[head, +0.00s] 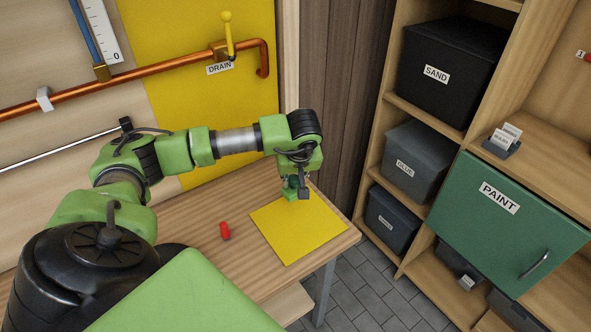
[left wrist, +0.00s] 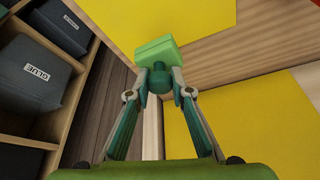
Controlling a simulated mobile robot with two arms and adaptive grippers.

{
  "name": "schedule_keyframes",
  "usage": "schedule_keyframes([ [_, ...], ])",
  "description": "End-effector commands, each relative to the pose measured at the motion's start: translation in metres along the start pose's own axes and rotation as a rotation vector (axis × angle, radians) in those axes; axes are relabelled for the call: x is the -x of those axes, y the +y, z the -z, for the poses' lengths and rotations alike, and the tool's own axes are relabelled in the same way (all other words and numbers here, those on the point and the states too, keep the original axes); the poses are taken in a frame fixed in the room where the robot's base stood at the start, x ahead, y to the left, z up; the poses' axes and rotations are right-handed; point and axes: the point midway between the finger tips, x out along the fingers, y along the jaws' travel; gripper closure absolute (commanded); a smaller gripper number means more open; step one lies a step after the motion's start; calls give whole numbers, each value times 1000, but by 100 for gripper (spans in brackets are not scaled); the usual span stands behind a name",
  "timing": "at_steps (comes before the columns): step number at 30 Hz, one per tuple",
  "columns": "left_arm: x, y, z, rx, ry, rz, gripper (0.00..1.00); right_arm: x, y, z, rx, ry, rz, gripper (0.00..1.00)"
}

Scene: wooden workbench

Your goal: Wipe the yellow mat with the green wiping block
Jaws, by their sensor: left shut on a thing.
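The yellow mat (head: 296,236) lies flat on the wooden workbench near its right end. My left gripper (head: 297,184) points down over the far edge of the mat. It is shut on the green wiping block (head: 289,195), which is partly hidden by the gripper in the head view. In the left wrist view the fingers (left wrist: 161,82) close on the block's dark green knob, and the light green block (left wrist: 156,50) shows beyond, against the mat's edge (left wrist: 190,18). I cannot tell whether the block touches the mat. My right gripper is not in view.
A small red object (head: 225,231) stands on the workbench (head: 195,236) left of the mat. A yellow wall panel (head: 195,105) with a copper pipe (head: 130,77) is behind. A shelf with bins, such as the glue bin (head: 416,160), and a green paint door (head: 500,228) stand right.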

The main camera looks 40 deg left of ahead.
Motion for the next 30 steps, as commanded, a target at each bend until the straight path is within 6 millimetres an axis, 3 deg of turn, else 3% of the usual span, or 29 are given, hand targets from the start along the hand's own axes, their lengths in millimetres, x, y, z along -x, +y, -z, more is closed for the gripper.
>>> schedule_keyframes([
  [11,30,-6,18,12,1,4,100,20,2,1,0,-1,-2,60],
  [30,30,-5,17,9,0,2,100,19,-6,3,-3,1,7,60],
])
